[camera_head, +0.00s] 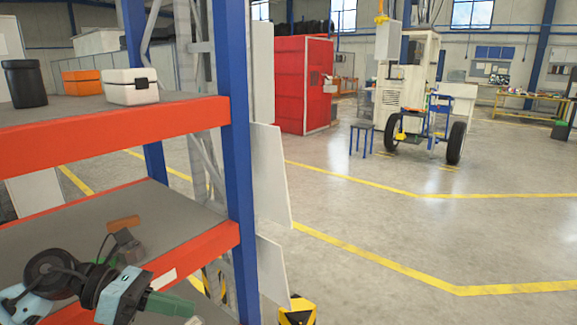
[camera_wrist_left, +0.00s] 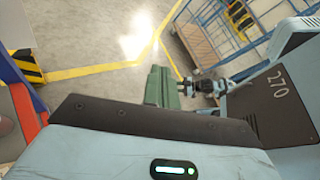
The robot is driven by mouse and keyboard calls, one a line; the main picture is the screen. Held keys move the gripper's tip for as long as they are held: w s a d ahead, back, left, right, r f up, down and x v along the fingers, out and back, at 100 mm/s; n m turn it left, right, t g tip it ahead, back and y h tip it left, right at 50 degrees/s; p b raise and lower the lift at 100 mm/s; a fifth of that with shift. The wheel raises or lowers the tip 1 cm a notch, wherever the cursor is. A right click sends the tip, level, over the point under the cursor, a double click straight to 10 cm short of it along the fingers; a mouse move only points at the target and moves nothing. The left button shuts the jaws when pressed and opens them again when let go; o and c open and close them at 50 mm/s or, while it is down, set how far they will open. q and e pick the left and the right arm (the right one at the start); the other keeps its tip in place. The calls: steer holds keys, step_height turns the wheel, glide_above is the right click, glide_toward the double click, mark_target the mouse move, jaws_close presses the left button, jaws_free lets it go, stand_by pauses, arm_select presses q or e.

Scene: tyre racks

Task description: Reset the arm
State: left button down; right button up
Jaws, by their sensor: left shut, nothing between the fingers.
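My left gripper (camera_head: 182,306), with green fingers, comes in from the left low in the head view. It is shut and empty. It shows in front of the lower part of the orange-and-blue rack (camera_head: 110,130); whether it touches the rack cannot be told. In the left wrist view its green fingers (camera_wrist_left: 157,75) are together above the floor. Beyond them a smaller dark and light-blue arm end with a green tip (camera_wrist_left: 190,88) shows, apparently my right gripper; its jaws are too small to judge.
On the rack's upper shelf stand a black bin (camera_head: 25,83), an orange case (camera_head: 82,82) and a white case (camera_head: 131,86). A yellow-black post guard (camera_head: 297,312) stands beside the rack. Open floor lies to the right.

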arm_select(q)
steer(key=s+d+f+n+t+h, duration=0.2)
steer(key=d+f+n+t+h, duration=0.3)
steer(key=n, duration=0.6)
steer(key=s+a+f+n+t+y, duration=0.2)
steer(key=f+n+t+y, duration=0.3)
steer(key=f+n, duration=0.45)
steer(key=s+a+f+n+t+y, duration=0.15)
steer(key=f+n+t+y, duration=0.4)
steer(key=n, duration=0.75)
arm_select(e)
steer(key=shift+s+d, duration=0.1)
steer(key=shift+s, duration=0.2)
steer(key=c, duration=0.8)
arm_select(q)
steer(key=s+a+f+n+g+y, duration=0.1)
steer(key=s+f+n+g+y, duration=0.2)
steer(key=s+f+n, duration=0.3)
steer(key=s+a+f+n+g+y, duration=0.2)
steer(key=s+f+n+g, duration=0.3)
steer(key=s+f, duration=0.8)
steer(key=shift+s+a+f+n+y, duration=0.3)
steer(key=shift+s+n+y, duration=0.35)
steer(key=shift+s+n, duration=0.25)
